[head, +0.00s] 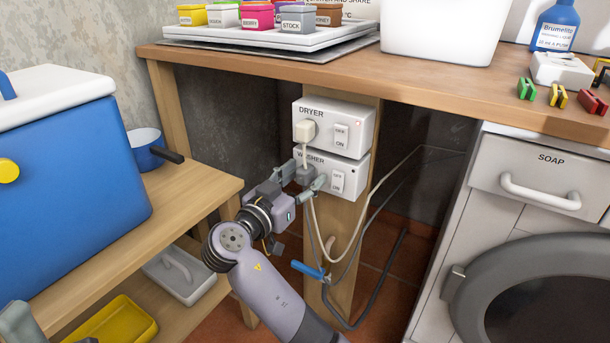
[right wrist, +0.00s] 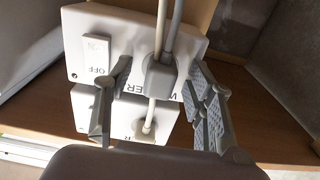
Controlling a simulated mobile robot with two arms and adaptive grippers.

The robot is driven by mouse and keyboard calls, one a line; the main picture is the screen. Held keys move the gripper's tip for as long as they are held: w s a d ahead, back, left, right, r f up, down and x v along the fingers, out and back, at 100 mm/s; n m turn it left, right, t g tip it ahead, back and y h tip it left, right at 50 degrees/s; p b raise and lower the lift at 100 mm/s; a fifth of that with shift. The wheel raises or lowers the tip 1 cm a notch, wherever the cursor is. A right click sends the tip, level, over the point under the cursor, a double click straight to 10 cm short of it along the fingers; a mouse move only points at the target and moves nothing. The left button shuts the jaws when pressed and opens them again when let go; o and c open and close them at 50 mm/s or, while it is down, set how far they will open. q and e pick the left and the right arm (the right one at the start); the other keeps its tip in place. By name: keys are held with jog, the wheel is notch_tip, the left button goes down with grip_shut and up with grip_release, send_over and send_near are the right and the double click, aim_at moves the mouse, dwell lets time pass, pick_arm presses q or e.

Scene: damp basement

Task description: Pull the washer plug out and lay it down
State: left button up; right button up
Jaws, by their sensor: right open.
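The white WASHER outlet box (head: 350,186) is on a wooden post under the table, below the DRYER box (head: 352,112). The grey washer plug (head: 305,177) sits in its socket; it also shows in the right wrist view (right wrist: 160,77) with its cord. My right gripper (head: 302,183) is open, one finger on each side of the plug. In the right wrist view (right wrist: 160,104) gaps show between the fingers and the plug. A grey part at the lower left edge of the head view appears to be my left gripper (head: 18,324); its jaws cannot be made out.
The dryer's pale plug (head: 305,130) sits just above, its cord hanging past my right gripper. A blue-handled valve (head: 307,269) is low on the post. A shelf with a blue cooler (head: 75,175) and blue pan (head: 146,148) is left; the washing machine (head: 480,215) is right.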

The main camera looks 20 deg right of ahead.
grip_shut()
dwell(0.5)
jog(key=shift+a, duration=0.1)
dwell(0.3)
